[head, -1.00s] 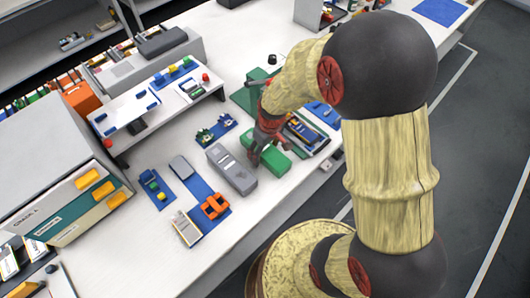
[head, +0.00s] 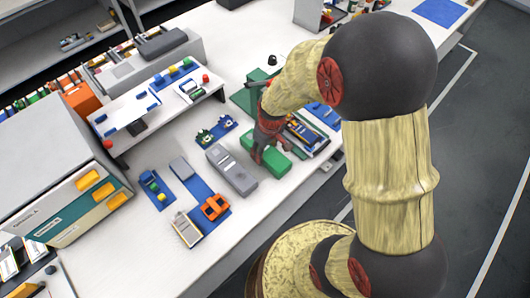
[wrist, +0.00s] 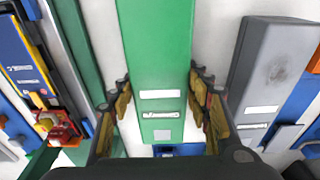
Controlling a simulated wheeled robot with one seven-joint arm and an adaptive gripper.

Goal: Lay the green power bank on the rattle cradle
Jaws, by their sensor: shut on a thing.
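The green power bank (wrist: 158,60) is a long green box with white labels, in the middle of the wrist view. In the head view its green body (head: 277,164) shows on both sides of my gripper (head: 257,157), low at the white table. My gripper's fingers (wrist: 160,105) stand along its two long sides in the wrist view, shut on it. I cannot tell whether it touches the table. An orange holder (head: 214,207) sits on a blue mat; I cannot tell for sure which fixture is the rattle cradle.
A grey box (head: 231,170) lies close beside the power bank, left of it in the head view. A tray with a blue and yellow device (head: 306,134) is on the other side. A white raised shelf (head: 150,105) stands further back.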

